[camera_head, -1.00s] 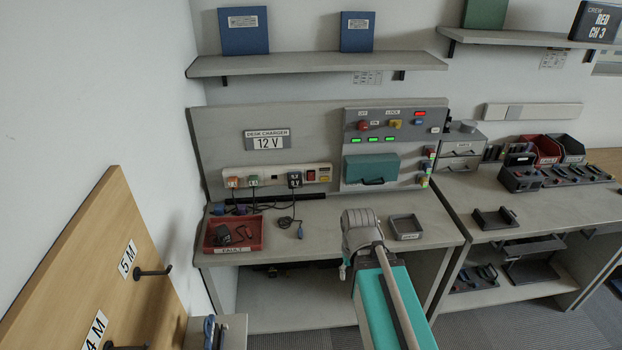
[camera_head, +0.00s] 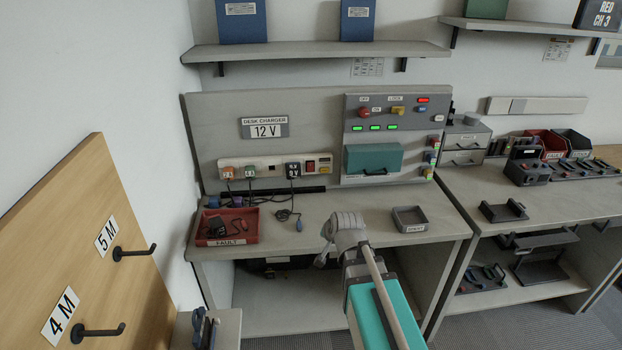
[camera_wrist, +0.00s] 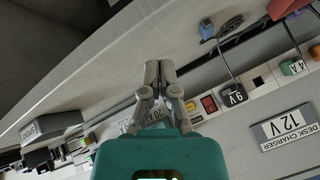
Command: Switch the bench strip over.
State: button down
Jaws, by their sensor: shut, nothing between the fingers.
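The bench strip (camera_head: 262,166) is a pale bar low on the back panel, with coloured plugs and a black plug (camera_head: 293,170). At its right end are a red switch (camera_head: 311,165) and a small orange-yellow part. The wrist view shows the red switch (camera_wrist: 209,103) beside the 9 V plug (camera_wrist: 236,97). My gripper (camera_wrist: 159,68) is shut and empty in the wrist view, apart from the switch in the picture; its exact distance cannot be told. In the head view my arm is over the front of the bench and its fingers are not clear.
A red FAULT tray (camera_head: 254,228) holds dark items at the bench's left. A small grey tray (camera_head: 409,219) stands at the right. A loose cable end (camera_head: 298,225) lies between them. A teal-fronted box (camera_head: 374,158) juts from the panel.

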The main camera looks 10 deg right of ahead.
aim_at(310, 164)
jog(key=w+m+t+b, duration=0.1)
jog(key=w, duration=0.1)
jog(key=w+a+m+t+b, duration=0.1)
jog(key=w+t+b, duration=0.1)
jog(key=w+a+m+t+b, duration=0.1)
jog(key=w+b, duration=0.1)
jog(key=shift+w+f+m+t+y, duration=0.1)
jog(key=shift+w+m+t+y, duration=0.2)
jog(key=shift+w, duration=0.05)
jog(key=w+m+t+b, duration=0.1)
jog(key=w+r+m+t+b, duration=0.1)
jog(key=b, duration=0.1)
jog(key=w+m+t+b, duration=0.1)
jog(key=shift+w+a+r+t, duration=0.15)
jog(key=shift+w+a+t, duration=0.05)
jog(key=shift+a+t, duration=0.1)
jog(key=m+t+b, duration=0.1)
jog(key=w+r+m+t+h+b, duration=0.1)
jog(key=m+b, duration=0.1)
jog(key=shift+w+d+t, duration=0.15)
jog(key=shift+t, duration=0.25)
jog(key=shift+w+d+r+m+t+h+b, duration=0.1)
jog(key=shift+r+m+t+h+b, duration=0.25)
jog(key=shift+m+t+b, duration=0.4)
jog(key=shift+d+r+m+t+h+b, duration=0.2)
jog(key=shift+r+m+t+h+b, duration=0.25)
jog(key=shift+m, duration=0.4)
jog(key=shift+w, duration=0.1)
